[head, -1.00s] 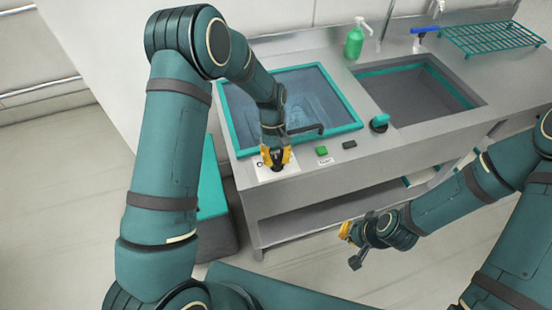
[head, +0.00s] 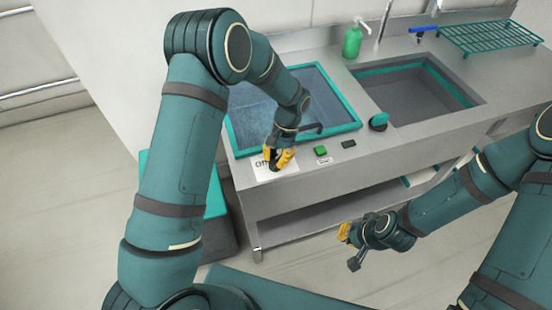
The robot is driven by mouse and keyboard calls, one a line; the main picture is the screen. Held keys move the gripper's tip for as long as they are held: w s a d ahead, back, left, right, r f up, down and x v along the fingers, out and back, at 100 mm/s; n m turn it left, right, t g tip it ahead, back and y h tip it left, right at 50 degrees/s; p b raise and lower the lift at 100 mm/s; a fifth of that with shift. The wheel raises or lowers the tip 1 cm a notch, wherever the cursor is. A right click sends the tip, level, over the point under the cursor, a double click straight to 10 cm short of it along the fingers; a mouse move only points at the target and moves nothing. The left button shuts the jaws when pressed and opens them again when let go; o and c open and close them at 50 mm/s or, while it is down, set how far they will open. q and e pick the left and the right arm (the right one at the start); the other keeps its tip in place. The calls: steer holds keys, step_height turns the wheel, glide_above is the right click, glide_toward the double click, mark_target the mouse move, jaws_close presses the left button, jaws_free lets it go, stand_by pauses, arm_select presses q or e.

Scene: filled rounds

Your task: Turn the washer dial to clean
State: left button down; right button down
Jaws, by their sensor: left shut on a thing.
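The washer (head: 345,108) is set in the steel counter, with a teal frame around a bluish lid or window. Its dial sits on a white label plate (head: 262,174) at the counter's front left corner; part of a printed word shows there. My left gripper (head: 277,162) points down over the plate with its yellow fingers shut on the dial, which the fingers mostly hide. I cannot read where the dial points. My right gripper (head: 346,234) hangs in front of the counter, away from the washer; its fingers are too small and turned to judge.
A green button (head: 320,150) and a dark switch (head: 348,143) lie right of the plate. A teal knob (head: 379,122) stands near the sink (head: 415,90). A green bottle (head: 352,42) and a teal rack (head: 490,38) are at the back.

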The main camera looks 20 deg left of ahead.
arm_select(q)
steer(key=shift+s+m, duration=0.1)
steer(key=shift+m, duration=0.5)
steer(key=c, duration=0.9)
jaws_free()
steer(key=v, duration=1.2)
steer(key=shift+d, duration=0.3)
steer(key=shift+s+f, duration=0.1)
